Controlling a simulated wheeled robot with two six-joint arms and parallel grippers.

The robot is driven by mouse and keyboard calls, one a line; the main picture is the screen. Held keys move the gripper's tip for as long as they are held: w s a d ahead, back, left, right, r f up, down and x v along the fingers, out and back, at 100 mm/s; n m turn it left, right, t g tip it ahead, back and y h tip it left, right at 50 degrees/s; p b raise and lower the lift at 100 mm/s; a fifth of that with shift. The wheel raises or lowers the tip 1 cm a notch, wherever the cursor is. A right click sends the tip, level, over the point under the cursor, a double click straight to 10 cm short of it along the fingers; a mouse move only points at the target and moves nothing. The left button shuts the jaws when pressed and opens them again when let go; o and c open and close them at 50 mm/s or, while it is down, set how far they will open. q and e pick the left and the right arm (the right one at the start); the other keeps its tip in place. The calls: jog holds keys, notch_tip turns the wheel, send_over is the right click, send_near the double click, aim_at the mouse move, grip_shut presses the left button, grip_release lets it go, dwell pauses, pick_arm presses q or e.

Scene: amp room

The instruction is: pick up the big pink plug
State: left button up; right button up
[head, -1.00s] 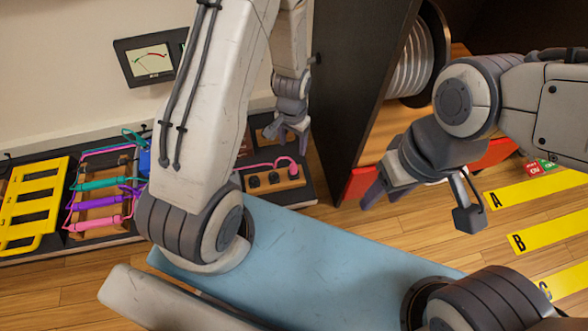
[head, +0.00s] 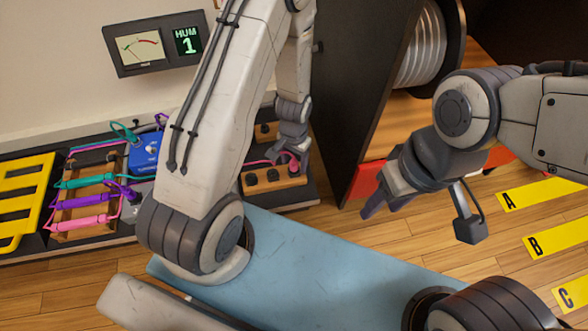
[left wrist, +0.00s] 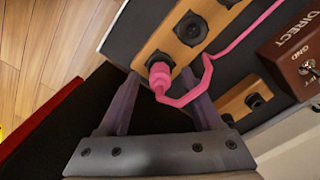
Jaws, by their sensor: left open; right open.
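The big pink plug (left wrist: 160,76) sits in a round black socket on a wooden block in the left wrist view, with a pink cable bending away from it. In the head view the plug (head: 293,164) is partly hidden by my left gripper (head: 292,158), whose fingers are right at it. In the left wrist view my left gripper (left wrist: 165,103) is open, with one finger on either side of the plug; I cannot tell whether they touch it. My right gripper (head: 378,203) is open and empty above the floor at the right.
More sockets (left wrist: 190,28) line the wooden block. A dark red DIRECT box (left wrist: 292,52) stands beside it. A rack with teal, purple and pink plugs (head: 88,205) and a blue pedal (head: 145,152) are further left. A dark cabinet (head: 355,100) rises to the right of my left gripper.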

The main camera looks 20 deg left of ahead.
pick_arm(q)
grip_shut()
jog(key=shift+r, duration=0.15)
